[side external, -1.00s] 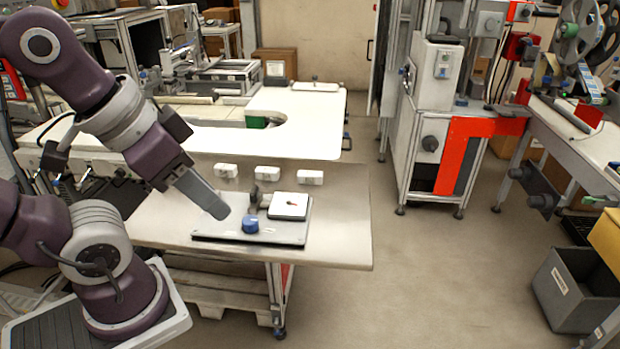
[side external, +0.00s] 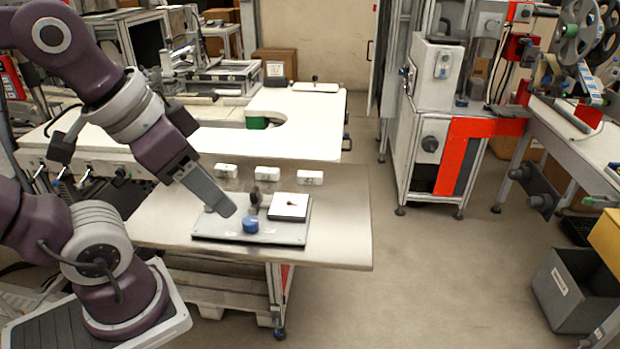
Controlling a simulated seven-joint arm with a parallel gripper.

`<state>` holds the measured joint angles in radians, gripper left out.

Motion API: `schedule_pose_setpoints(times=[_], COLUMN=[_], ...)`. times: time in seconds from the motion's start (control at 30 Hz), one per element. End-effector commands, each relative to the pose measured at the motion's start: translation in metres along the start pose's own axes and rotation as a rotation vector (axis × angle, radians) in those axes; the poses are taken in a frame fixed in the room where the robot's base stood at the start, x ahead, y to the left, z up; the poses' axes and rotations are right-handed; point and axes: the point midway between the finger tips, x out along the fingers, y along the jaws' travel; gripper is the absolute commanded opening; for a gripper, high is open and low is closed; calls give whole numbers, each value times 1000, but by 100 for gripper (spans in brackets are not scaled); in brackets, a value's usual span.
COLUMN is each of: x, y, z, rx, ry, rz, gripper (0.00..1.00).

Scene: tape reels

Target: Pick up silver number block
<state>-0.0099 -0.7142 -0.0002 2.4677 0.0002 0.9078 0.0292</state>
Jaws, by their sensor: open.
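My gripper (side external: 228,209) points down and to the right above the left part of a grey plate (side external: 285,236) on the table. It is open, with nothing visible held in it. On the plate a blue round knob (side external: 250,225) stands just right of and below my fingertips. A small dark upright piece (side external: 255,196) is to their right. A white square tile (side external: 284,206) with a small dark mark lies at the plate's right. A small pale object shows partly behind my fingers. I cannot tell for sure which piece is the silver number block.
Several white blocks, such as the middle one (side external: 267,173), stand in a row behind the plate. The table (side external: 340,225) is clear to the plate's right and ends there.

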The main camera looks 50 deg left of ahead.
Motion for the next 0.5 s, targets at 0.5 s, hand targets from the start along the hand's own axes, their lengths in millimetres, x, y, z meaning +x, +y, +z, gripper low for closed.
schedule_pose_setpoints(times=[0.5], x=[179], y=[-149], z=[-215], rx=[610], ry=[-407], rz=[118], gripper=[49])
